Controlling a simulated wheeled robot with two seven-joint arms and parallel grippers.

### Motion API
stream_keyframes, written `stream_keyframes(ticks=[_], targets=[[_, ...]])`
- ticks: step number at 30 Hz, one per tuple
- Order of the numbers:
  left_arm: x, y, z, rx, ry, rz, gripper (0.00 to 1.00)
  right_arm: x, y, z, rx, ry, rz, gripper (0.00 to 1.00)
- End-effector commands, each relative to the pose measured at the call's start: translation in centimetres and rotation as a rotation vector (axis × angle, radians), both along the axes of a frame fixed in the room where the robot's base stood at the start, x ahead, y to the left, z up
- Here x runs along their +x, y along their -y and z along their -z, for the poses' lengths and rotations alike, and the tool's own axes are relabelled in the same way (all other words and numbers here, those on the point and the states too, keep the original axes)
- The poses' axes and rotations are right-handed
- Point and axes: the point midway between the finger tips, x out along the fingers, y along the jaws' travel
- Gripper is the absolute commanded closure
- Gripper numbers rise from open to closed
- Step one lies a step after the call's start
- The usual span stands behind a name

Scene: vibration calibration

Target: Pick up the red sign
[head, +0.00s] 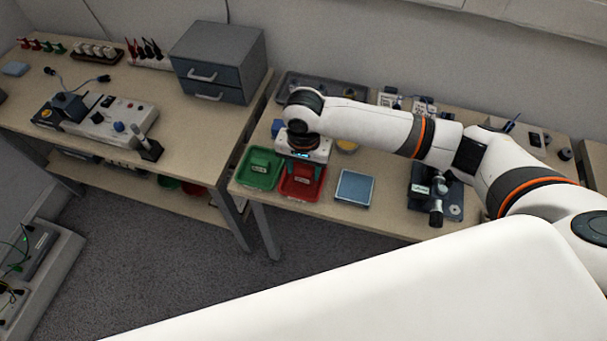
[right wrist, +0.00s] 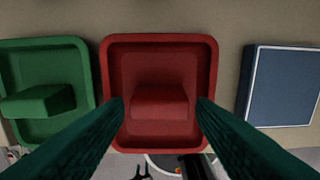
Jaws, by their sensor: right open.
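A red sign (right wrist: 159,101), a small red block-like piece, sits inside a red tray (right wrist: 160,42) in the right wrist view. In the head view the red tray (head: 301,192) stands near the front edge of the right table, with a pale label showing in it. My right gripper (right wrist: 160,108) is open, its two dark green fingers on either side of the sign with gaps between. In the head view my right gripper (head: 303,165) points down over the red tray and partly hides it. I cannot tell its exact height above the sign. My left gripper is not in view.
A green tray (head: 260,168) with a green piece stands left of the red tray. A blue square pad (head: 355,187) lies to its right, then a dark microscope-like device (head: 436,193). A grey drawer box (head: 218,60) stands on the left table.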

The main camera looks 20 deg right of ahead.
Motion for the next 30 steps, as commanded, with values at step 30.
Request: stream_keyframes(ticks=[30], targets=[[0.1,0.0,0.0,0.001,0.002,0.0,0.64,0.1,-0.1,0.7,0.002,0.004,-0.001,0.82]])
